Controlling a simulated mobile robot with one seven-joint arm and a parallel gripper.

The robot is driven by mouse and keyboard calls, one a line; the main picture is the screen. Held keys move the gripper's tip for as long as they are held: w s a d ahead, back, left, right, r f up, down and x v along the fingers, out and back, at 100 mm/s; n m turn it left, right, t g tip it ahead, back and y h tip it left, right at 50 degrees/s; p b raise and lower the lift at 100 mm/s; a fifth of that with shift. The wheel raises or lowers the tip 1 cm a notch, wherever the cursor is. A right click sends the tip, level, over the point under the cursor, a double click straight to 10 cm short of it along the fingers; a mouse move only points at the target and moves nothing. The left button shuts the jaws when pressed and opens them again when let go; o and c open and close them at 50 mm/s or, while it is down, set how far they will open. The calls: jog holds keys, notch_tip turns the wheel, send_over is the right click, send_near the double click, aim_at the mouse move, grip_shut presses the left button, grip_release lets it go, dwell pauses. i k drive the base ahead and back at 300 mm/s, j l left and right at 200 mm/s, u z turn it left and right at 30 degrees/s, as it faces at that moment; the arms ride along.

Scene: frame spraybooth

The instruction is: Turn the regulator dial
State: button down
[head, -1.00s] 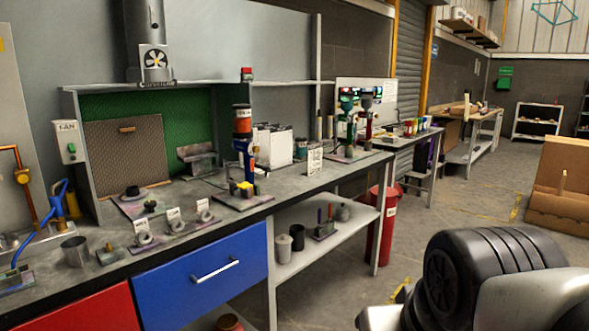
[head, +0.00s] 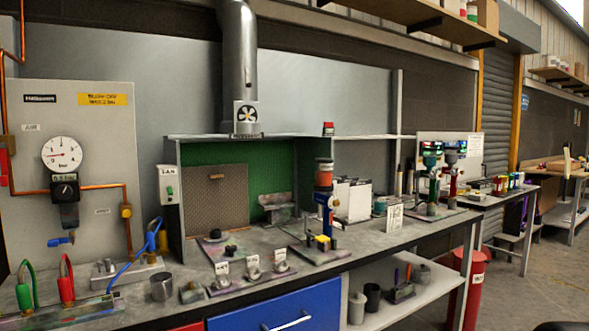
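The regulator dial (head: 65,191) is a black knob on a unit fixed to the grey wall panel at the far left. A round white pressure gauge (head: 62,154) with a red needle sits just above it, marked "bar". A dark bowl (head: 69,216) hangs below the dial, with a blue lever (head: 60,241) under it. Copper pipe (head: 98,187) runs from the unit to the right. My gripper does not show in the head view.
The bench (head: 240,290) below carries green and red hose fittings (head: 66,287), a blue hose (head: 135,262), a metal cup (head: 162,287) and several small labelled parts. Blue drawers (head: 275,308) face the front.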

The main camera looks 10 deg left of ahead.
aim_at(64, 193)
jog(key=u, duration=1.85)
